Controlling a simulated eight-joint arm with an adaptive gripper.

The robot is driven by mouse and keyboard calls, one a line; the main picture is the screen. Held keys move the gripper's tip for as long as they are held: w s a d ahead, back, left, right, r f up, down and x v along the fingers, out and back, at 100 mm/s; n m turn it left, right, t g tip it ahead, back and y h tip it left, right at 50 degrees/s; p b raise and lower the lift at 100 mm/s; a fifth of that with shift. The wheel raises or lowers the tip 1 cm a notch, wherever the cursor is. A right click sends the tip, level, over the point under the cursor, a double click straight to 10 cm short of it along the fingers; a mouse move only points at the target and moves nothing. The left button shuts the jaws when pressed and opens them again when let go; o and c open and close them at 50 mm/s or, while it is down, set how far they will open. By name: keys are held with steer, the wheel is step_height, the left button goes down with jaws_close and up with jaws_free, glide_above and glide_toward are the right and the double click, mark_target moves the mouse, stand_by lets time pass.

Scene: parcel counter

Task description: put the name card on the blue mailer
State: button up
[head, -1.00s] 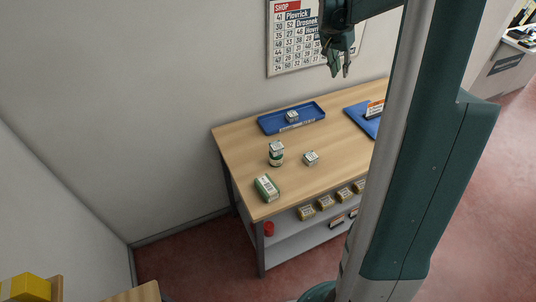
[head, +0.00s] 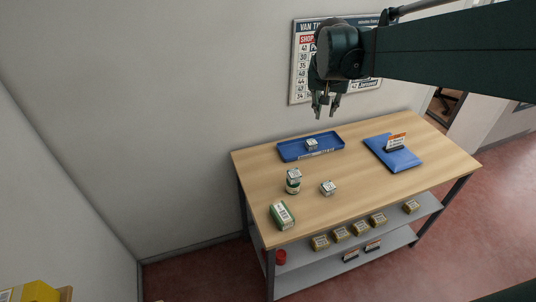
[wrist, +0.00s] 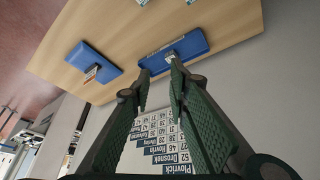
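The name card (head: 396,143), white with an orange top and dark base, stands upright on the blue mailer (head: 404,163) at the right part of the bench. Both show in the wrist view too, the card (wrist: 92,73) against the mailer (wrist: 85,54). My gripper (head: 326,112) hangs in the air in front of the wall poster, above and behind the blue tray, left of the mailer. Its fingers are apart with nothing between them, as the wrist view also shows (wrist: 158,78).
A blue tray (head: 290,152) holds a small box (head: 312,144). A tin with a box on top (head: 293,182), a small box (head: 327,188) and a green-white carton (head: 282,215) stand at the left. The lower shelf holds yellow boxes (head: 359,228) and similar cards (head: 351,257). The bench's front right is clear.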

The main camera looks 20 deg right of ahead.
steer(key=s+a+f+n+t+y, duration=0.1)
steer(key=s+a+f+n, duration=0.1)
steer(key=s+a, duration=0.8)
steer(key=s+a+f+n+t+y, duration=0.2)
steer(key=s+a+n, duration=0.3)
steer(key=s+a, duration=0.5)
steer(key=a+f, duration=0.1)
steer(key=a, duration=0.1)
steer(key=shift+s+a+f, duration=0.25)
steer(key=shift+s+a, duration=0.05)
steer(key=shift+s, duration=0.1)
